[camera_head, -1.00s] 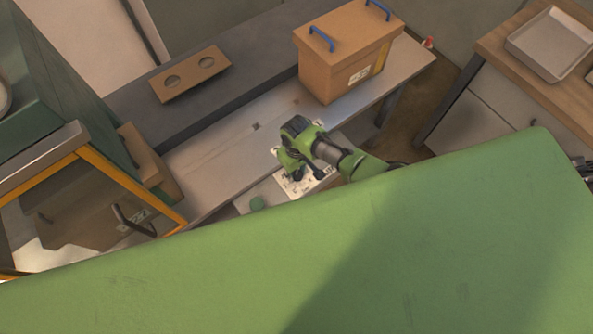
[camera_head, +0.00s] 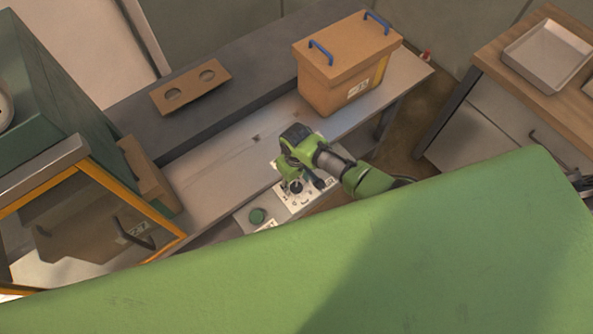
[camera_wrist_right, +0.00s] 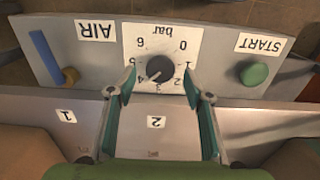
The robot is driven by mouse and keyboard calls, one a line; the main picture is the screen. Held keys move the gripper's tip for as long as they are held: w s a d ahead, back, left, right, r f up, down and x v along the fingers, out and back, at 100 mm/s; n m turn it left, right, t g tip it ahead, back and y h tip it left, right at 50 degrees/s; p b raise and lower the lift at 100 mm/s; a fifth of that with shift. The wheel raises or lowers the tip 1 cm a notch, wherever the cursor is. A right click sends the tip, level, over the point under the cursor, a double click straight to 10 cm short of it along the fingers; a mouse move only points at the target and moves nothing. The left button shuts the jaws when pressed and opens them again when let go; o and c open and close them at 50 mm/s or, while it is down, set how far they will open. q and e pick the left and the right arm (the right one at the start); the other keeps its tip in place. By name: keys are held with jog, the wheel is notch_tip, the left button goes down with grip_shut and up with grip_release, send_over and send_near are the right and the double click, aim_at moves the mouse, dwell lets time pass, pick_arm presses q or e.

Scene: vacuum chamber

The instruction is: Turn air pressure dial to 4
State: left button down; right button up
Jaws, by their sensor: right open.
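The air pressure dial is a black round knob (camera_wrist_right: 160,69) on a white scale plate (camera_wrist_right: 162,37) marked 0 to 6 bar, upside down in the right wrist view. Its pale pointer mark points to the lower left, near 3 and 4; the exact value is hard to tell. The knob (camera_head: 296,188) also shows in the head view, just below my right gripper (camera_head: 291,177). My right gripper (camera_wrist_right: 159,80) is open, its fingertips on either side of the knob with gaps between. Contact is not visible. My left gripper is not in view.
A green START button (camera_wrist_right: 253,73) sits beside the dial, and an AIR lever (camera_wrist_right: 48,60) with a blue handle on its other side. A brown box (camera_head: 340,80) with blue handles stands on the bench (camera_head: 215,180) behind my right arm.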

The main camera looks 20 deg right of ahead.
aim_at(296, 187)
notch_tip(296, 187, up, 10)
dwell(0.4)
dwell(0.4)
